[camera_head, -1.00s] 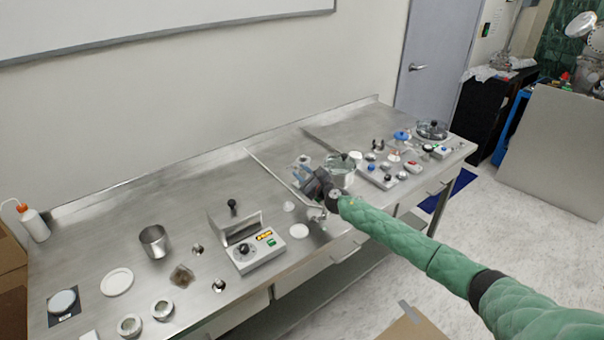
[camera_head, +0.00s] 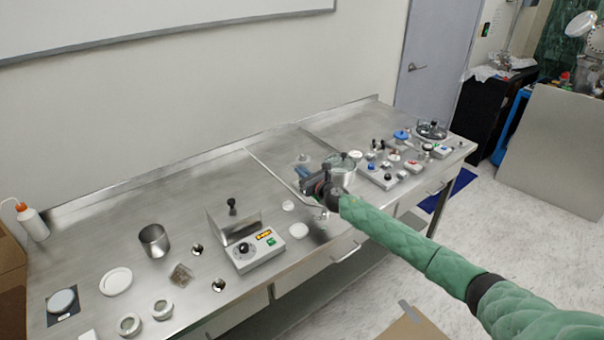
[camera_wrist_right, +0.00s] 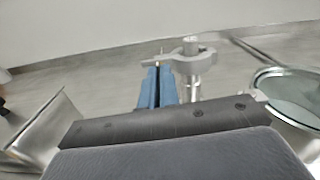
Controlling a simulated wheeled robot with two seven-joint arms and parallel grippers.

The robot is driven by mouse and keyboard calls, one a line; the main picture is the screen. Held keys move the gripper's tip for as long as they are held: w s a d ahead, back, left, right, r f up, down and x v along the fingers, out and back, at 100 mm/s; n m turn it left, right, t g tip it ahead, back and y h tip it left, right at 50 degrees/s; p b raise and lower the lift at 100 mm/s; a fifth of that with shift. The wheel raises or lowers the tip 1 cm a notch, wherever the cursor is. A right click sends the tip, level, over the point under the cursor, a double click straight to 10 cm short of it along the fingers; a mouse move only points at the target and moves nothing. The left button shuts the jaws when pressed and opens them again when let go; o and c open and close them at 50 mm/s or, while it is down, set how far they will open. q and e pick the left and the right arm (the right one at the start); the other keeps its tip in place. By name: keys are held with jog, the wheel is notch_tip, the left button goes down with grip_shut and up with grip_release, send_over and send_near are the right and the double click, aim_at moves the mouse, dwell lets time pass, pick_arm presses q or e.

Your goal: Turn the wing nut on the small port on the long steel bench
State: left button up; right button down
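The small port (camera_wrist_right: 192,85) is a short upright metal tube with a light grey clamp (camera_wrist_right: 190,62) around its top. The wing nut (camera_wrist_right: 158,58) is at the left end of the clamp in the right wrist view, mostly hidden by my fingertips. My right gripper (camera_wrist_right: 157,70) has its two blue fingers nearly together, with a thin gap, and appears shut on the wing nut. In the head view my right gripper (camera_head: 304,174) is low over the middle of the long steel bench (camera_head: 190,215) and hides most of the port. My left gripper is not in view.
A glass-lidded pot (camera_head: 342,177) stands just right of the gripper; its rim (camera_wrist_right: 290,92) shows close by. A control box (camera_head: 258,251) with a raised plate stands to the left. A steel cup (camera_head: 154,240) is farther left. Several small fittings crowd the bench's right part.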

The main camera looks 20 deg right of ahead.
jog(key=c, duration=1.6)
grip_release()
jog(key=shift+c, duration=0.2)
jog(key=b+v, duration=0.1)
jog(key=v, duration=0.4)
jog(key=shift+s+d+f+b, duration=0.1)
jog(key=shift+s+d+b, duration=0.05)
jog(key=shift+s+b, duration=0.2)
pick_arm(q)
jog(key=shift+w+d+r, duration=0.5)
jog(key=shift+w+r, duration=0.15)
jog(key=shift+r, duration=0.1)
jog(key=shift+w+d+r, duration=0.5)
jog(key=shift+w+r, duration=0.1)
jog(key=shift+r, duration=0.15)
pick_arm(e)
jog(key=shift+v, duration=0.95)
